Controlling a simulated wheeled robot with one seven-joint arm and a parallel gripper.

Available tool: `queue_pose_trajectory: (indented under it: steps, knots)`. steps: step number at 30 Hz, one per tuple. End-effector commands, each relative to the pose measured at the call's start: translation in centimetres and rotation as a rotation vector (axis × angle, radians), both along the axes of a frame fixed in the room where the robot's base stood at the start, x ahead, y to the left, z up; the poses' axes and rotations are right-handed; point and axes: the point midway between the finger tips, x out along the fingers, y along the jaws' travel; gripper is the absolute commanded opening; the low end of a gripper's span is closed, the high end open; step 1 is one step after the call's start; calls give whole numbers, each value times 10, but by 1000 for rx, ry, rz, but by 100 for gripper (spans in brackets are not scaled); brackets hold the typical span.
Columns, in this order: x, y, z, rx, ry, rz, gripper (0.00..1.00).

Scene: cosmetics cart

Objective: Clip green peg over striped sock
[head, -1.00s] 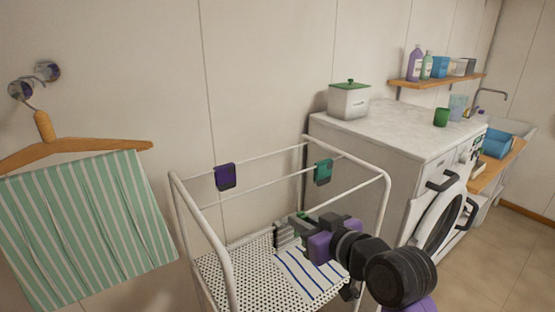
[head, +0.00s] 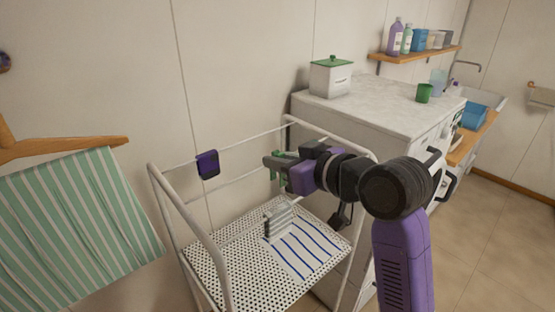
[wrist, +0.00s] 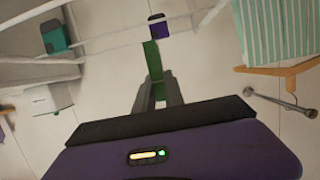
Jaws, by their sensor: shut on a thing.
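My gripper (head: 281,165) is shut on the green peg (wrist: 154,62), which stands out from between the fingers in the wrist view. In the head view it is at rail height over the drying rack, and only small green parts of the peg show. A purple, dark-ended cloth piece (head: 207,164) hangs over a rail to the left, apart from the gripper. A teal, dark-ended piece (wrist: 55,38) hangs over a rail in the wrist view; my gripper and arm hide it in the head view. I cannot tell which hanging piece is the striped sock.
On the rack's mesh shelf (head: 235,270) are a blue-striped white cloth (head: 305,250) and a grey ribbed item (head: 278,220). A green striped towel (head: 75,230) hangs at left. The washer top holds a lidded box (head: 331,77) and green cup (head: 424,93).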

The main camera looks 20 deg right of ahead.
Motion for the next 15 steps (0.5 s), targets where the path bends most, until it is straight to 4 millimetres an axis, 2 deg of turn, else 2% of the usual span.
queue_pose_trajectory:
  steps: [15]
  knots:
    - [0, 0, -26, 0, 0, 0, 0]
